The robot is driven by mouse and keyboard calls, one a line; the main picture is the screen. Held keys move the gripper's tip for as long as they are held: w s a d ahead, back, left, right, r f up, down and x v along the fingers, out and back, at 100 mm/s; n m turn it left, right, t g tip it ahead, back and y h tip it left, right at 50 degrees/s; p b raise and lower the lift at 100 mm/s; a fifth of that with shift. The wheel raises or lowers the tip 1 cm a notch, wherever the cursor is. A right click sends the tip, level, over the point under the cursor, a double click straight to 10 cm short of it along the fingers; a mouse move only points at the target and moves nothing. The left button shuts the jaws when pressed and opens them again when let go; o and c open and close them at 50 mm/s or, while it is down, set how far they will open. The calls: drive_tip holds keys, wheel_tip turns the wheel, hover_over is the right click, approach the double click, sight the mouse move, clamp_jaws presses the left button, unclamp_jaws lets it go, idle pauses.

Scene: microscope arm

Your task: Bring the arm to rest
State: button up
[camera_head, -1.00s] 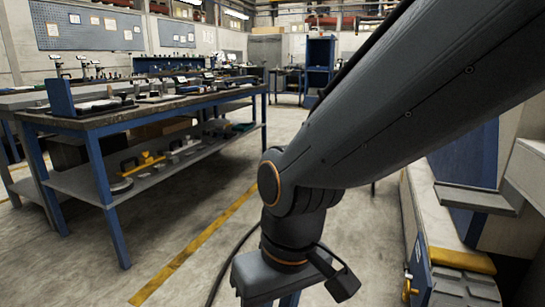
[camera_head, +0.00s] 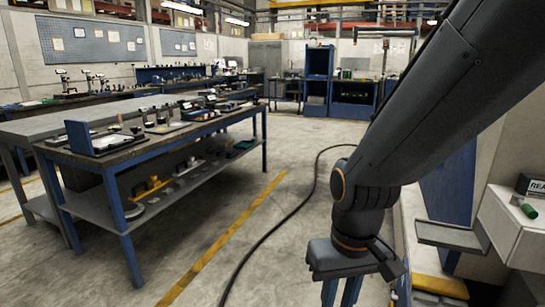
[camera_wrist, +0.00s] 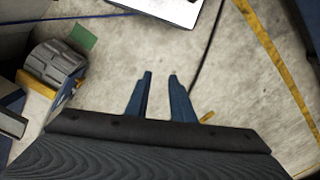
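My arm (camera_head: 425,95) is dark grey and slants down from the upper right of the head view to its wrist joint. My gripper (camera_head: 341,294) hangs below it, pointing down, with its blue fingers cut off by the bottom edge. In the wrist view my gripper (camera_wrist: 160,78) shows two blue fingers standing apart, with bare concrete floor between them. It is open and holds nothing.
A blue-framed workbench (camera_head: 125,229) with instruments on top stands at left. A white counter (camera_head: 505,222) with a green item is close at right, beside the arm. A black cable (camera_head: 277,226) and yellow line (camera_head: 225,243) cross the open floor.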

drive_tip(key=s+d+r+m+p, duration=0.2)
drive_tip(key=d+r+p, duration=0.5)
drive_tip(key=r+p, duration=0.1)
drive_tip(key=shift+d+r+h+p, duration=0.3)
drive_tip(key=shift+r+p, duration=0.1)
drive_tip(key=shift+p, duration=0.4)
